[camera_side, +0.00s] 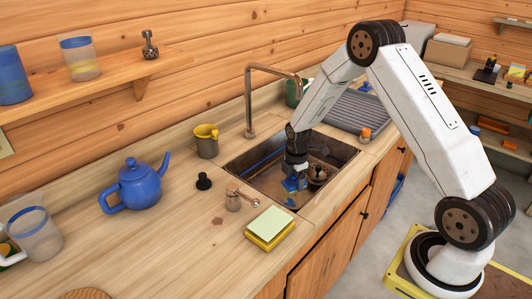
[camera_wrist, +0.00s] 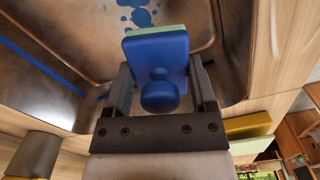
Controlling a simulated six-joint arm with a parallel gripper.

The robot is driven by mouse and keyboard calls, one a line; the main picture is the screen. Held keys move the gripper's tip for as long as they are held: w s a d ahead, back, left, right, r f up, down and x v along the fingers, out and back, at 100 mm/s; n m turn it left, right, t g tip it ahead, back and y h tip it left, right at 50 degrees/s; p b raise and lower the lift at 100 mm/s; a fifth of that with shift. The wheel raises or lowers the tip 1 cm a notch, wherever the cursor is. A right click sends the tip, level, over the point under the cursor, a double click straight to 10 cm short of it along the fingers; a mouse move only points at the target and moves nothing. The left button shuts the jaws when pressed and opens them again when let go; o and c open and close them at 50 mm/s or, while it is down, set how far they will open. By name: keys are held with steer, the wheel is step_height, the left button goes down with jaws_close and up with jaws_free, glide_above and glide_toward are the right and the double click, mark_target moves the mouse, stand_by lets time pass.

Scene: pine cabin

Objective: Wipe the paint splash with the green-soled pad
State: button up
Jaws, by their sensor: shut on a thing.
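My gripper (camera_side: 295,176) is down inside the dark metal sink (camera_side: 243,167) and shut on a blue pad (camera_side: 289,185). In the wrist view, the gripper (camera_wrist: 160,78) has one finger on each side of the pad (camera_wrist: 160,52); its round blue knob faces the camera. A pale green sole edge (camera_wrist: 154,30) shows along the pad's far side. The blue paint splash (camera_wrist: 137,15) is several spots on the sink floor, just beyond the pad. I cannot tell whether the sole touches the floor.
A faucet (camera_side: 249,105) arches over the back. A yellow sponge with pale green top (camera_side: 268,229), a black stopper (camera_side: 203,181) and a blue teapot (camera_side: 138,187) stand on the counter.

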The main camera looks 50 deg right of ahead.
steer(key=shift+s+d+f+n, duration=0.2)
steer(key=shift+d+f+n, duration=1.4)
steer(key=shift+d+n, duration=0.25)
